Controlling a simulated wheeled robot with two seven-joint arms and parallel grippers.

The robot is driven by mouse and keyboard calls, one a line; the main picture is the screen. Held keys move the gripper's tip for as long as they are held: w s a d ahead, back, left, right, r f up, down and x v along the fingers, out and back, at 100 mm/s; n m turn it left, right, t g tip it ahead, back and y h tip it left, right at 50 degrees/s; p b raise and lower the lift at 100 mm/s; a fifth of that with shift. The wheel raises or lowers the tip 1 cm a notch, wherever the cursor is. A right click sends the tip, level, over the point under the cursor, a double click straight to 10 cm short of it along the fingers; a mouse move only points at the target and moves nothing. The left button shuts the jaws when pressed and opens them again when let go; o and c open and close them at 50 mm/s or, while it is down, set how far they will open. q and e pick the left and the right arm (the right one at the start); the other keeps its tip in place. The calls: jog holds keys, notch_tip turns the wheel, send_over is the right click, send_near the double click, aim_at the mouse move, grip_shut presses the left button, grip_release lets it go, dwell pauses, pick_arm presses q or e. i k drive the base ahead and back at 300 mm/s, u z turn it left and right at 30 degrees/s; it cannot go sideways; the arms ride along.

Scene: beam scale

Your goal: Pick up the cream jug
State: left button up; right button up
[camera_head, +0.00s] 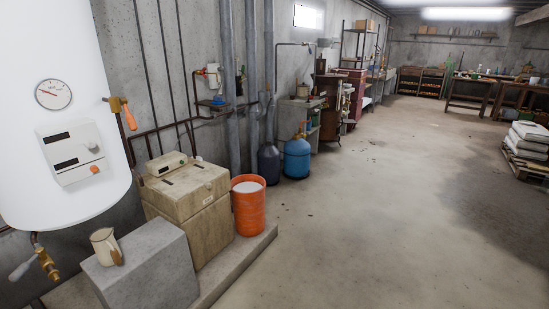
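The cream jug (103,244) stands upright on top of a grey concrete block (148,262) at the lower left. Its handle (117,257) looks brown and faces the lower right. Nothing touches the jug apart from the block under it. Neither of my grippers shows in the head view.
A white boiler tank (60,130) with a gauge and brass valve (47,264) hangs close at the left. Behind the block stand a beige box (190,205) and an orange bucket (248,212). The floor (380,220) to the right is open.

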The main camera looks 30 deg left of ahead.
aim_at(108, 252)
jog(key=u, duration=0.15)
jog(key=i, duration=1.9)
jog(key=u, duration=1)
jog(key=i, duration=0.9)
jog(key=u, duration=1.75)
jog(key=i, duration=0.95)
jog(key=u, duration=0.55)
